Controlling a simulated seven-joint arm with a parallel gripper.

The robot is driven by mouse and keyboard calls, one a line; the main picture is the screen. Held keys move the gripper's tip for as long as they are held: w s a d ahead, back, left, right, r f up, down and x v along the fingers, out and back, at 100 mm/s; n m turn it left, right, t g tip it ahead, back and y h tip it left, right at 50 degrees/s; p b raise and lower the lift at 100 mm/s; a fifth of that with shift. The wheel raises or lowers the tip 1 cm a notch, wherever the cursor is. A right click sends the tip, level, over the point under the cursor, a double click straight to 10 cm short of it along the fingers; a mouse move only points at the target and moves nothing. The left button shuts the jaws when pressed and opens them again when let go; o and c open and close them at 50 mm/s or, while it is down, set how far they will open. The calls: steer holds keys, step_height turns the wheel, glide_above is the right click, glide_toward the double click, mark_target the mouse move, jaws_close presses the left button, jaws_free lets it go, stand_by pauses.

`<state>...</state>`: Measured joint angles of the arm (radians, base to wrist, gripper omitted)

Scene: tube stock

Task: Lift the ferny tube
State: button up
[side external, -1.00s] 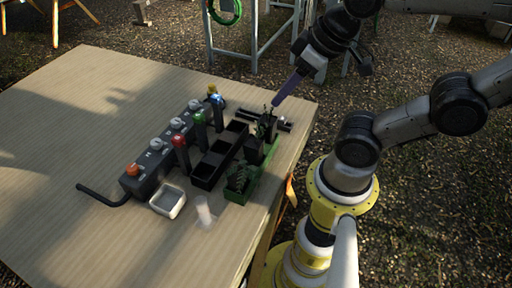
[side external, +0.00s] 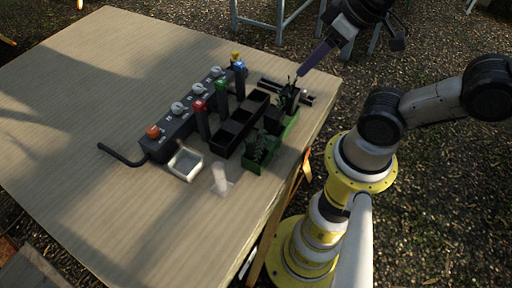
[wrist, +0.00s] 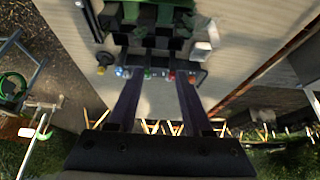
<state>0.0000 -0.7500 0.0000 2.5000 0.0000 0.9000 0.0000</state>
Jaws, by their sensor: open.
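The coloured tops are small there, beyond the fingertips.
A black compartment tray (side external: 228,140) lies between tubes and green holder. A white square dish (side external: 185,164) and a black bent rod (side external: 121,155) lie in front. The table's left part (side external: 80,90) is clear.

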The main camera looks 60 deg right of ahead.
stand_by(0.3)
steer(key=o, duration=0.8)
steer(key=shift+c, duration=0.2)
